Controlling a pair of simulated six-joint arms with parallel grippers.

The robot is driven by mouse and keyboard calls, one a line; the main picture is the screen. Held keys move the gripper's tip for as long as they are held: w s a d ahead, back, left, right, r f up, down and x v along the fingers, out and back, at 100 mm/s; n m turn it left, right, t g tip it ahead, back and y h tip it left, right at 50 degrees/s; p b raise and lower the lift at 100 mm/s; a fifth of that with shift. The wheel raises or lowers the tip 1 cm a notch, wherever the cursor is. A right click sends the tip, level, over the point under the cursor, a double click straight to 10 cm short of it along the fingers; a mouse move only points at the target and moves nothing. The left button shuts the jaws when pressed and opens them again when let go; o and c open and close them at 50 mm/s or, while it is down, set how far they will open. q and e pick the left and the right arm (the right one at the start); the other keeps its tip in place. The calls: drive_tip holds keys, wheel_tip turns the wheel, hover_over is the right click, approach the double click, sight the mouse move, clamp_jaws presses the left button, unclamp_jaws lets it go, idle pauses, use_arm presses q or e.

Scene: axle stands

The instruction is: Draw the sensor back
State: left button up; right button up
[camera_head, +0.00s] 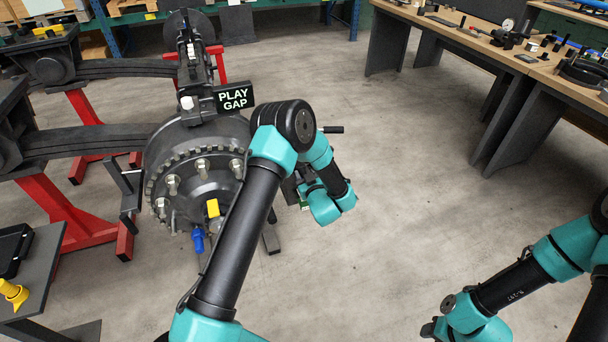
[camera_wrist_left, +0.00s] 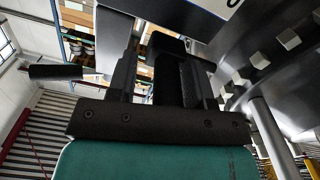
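The hub and brake assembly (camera_head: 195,165) with large studs stands at the left of the head view, with a "PLAY GAP" sign (camera_head: 234,98) above it. A blue fitting (camera_head: 198,240) and a yellow part (camera_head: 213,208) sit low on the hub face; I cannot tell which part is the sensor. My left arm reaches across to the hub's right side, hiding part of it. In the left wrist view my left gripper (camera_wrist_left: 160,85) has dark fingers with a dark block close between them. A gap shows beside the left finger; a grip is unclear.
A black handle (camera_head: 333,129) sticks out right of my left arm. Red stands (camera_head: 85,225) carry the axle parts. A side table (camera_head: 35,275) holds a yellow item. Workbenches (camera_head: 510,65) with tools stand at the back right. The middle floor is clear.

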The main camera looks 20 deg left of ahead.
use_arm(q)
drive_tip(key=shift+o, duration=0.4)
drive_tip(key=shift+s, duration=0.1)
drive_tip(key=v, duration=1.7)
drive_tip(key=shift+s, duration=0.1)
drive_tip(key=s+a+f+m+g+h, duration=0.2)
drive_tip(key=a+f+m+g+h, duration=0.15)
drive_tip(key=f+h, duration=0.65)
drive_tip(key=s+f+m+g+h, duration=0.3)
drive_tip(key=s+m+g+h, duration=0.2)
drive_tip(key=s, duration=1.2)
drive_tip(key=g+h, duration=0.1)
drive_tip(key=g, duration=0.2)
drive_tip(key=shift+s+a+m+g, duration=0.35)
